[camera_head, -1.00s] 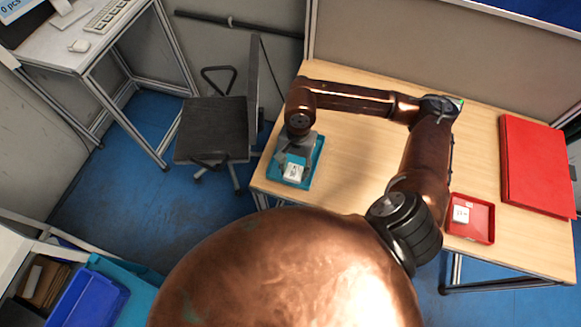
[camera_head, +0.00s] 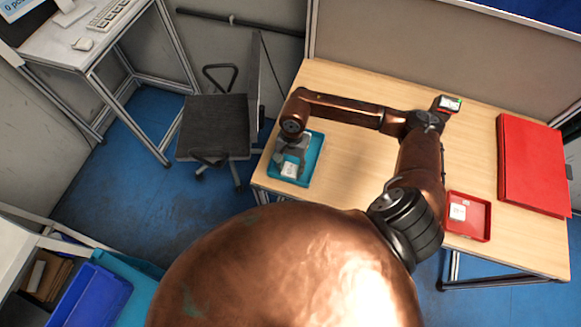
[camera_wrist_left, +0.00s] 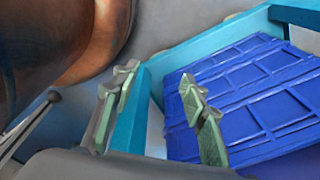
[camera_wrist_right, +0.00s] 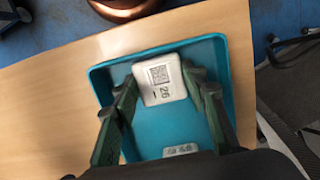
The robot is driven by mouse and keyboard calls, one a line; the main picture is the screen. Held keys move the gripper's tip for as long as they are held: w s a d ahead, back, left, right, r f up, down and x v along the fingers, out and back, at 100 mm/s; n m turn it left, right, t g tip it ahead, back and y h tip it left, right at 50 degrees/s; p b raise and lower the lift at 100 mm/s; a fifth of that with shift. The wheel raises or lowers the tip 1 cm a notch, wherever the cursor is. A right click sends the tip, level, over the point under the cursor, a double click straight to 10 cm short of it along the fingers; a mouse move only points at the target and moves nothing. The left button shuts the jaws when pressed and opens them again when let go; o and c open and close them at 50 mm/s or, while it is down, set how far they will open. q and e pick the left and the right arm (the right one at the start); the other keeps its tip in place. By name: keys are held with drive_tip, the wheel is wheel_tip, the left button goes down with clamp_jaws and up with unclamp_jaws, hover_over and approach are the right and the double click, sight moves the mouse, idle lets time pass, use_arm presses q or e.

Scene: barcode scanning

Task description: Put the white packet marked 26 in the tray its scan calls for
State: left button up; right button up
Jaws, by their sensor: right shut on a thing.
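The white packet marked 26 (camera_wrist_right: 164,72) sits between the fingers of my right gripper (camera_wrist_right: 161,84), its code and number facing the right wrist camera. My right gripper is shut on it. In the head view the packet (camera_head: 289,170) and gripper (camera_head: 291,156) are within the outline of the teal tray (camera_head: 311,168) at the table's left end. I cannot tell whether the packet touches the tray floor. Another white labelled item (camera_wrist_right: 181,150) lies in the tray, partly hidden. My left gripper (camera_wrist_left: 160,115) is open and empty, away from the table.
A red tray (camera_head: 482,228) with a white packet (camera_head: 458,211) stands at the table's front right. A large red flat case (camera_head: 535,165) is behind it. Blue (camera_wrist_left: 250,105) and teal crates are beyond my left fingers.

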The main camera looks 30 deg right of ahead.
sight(292, 165)
drive_tip(key=shift+f, duration=0.2)
drive_tip(key=o, duration=1.3)
drive_tip(key=shift+r, duration=0.15)
drive_tip(key=shift+r, duration=0.2)
drive_tip(key=shift+w+d+r+b, duration=0.25)
drive_tip(key=shift+r+b, duration=0.1)
drive_tip(key=shift+r, duration=1.6)
drive_tip(key=shift+w+d+r+b, duration=0.2)
drive_tip(key=shift+r+b, duration=0.15)
drive_tip(key=shift+r, duration=1.55)
drive_tip(key=shift+w+d+r+b, duration=0.15)
drive_tip(key=shift+d+r+b, duration=0.15)
drive_tip(key=shift+r, duration=1.65)
drive_tip(key=shift+a, duration=0.15)
